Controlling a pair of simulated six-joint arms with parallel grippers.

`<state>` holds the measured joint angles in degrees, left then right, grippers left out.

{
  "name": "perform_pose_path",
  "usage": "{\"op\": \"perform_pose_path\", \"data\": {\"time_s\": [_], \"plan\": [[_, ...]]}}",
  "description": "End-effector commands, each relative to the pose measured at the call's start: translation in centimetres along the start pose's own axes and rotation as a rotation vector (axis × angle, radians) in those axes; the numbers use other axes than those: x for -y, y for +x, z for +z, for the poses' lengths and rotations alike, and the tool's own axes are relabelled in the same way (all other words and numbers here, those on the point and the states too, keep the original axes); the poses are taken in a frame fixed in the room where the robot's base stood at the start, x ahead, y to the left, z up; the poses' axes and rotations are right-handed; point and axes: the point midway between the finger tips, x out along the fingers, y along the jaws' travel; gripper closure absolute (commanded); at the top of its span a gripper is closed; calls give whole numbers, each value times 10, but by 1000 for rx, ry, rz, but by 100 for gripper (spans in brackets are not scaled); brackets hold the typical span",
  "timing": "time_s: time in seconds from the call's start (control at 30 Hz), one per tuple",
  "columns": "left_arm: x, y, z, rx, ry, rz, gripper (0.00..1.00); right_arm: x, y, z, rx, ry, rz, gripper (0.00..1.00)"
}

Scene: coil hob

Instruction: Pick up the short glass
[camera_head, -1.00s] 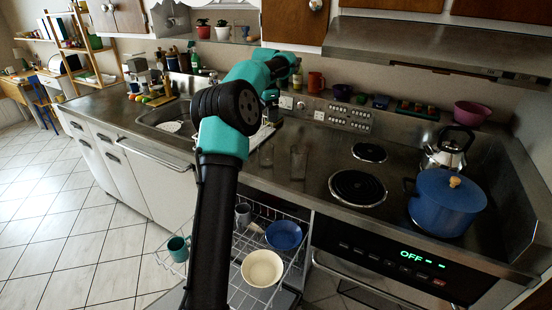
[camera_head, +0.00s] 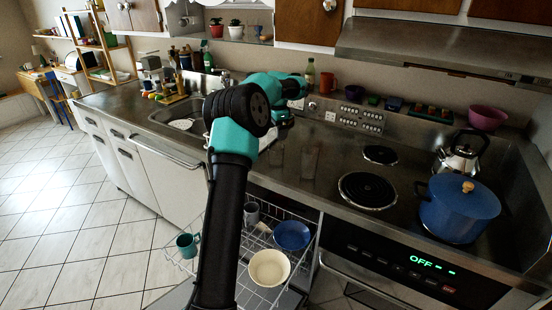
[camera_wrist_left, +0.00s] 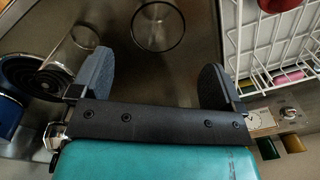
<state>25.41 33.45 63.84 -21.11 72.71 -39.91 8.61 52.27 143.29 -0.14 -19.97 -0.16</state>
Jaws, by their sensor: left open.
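Two clear glasses stand on the steel counter. The short glass (camera_head: 278,157) is the left one in the head view, faint against the dark surface. The other, taller-looking glass (camera_head: 309,160) stands to its right. In the left wrist view, what looks like the short glass (camera_wrist_left: 158,27) is at the top, beyond the gap between my fingers, and the second glass (camera_wrist_left: 84,36) is left of it. My left gripper (camera_wrist_left: 154,78) is open with nothing between its fingers. In the head view its fingers are mostly hidden behind my arm. My right gripper is not in view.
A white wire dish rack (camera_wrist_left: 275,40) is close to the right finger in the wrist view. Coil burners (camera_head: 367,190), a blue pot (camera_head: 458,210) and a kettle (camera_head: 460,155) are to the right. An open dishwasher rack (camera_head: 262,240) with dishes is below the counter.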

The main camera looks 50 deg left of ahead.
Motion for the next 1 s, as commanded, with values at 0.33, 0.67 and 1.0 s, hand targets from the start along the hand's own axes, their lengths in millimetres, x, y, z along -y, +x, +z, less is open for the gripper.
{"op": "perform_pose_path", "data": {"time_s": [0.33,0.67,1.0], "plan": [[0,40,0,0,-1,0,7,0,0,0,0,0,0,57],[0,42,0,0,0,1,7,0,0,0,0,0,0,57],[-3,81,1,1,0,3,7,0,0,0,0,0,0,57]]}}
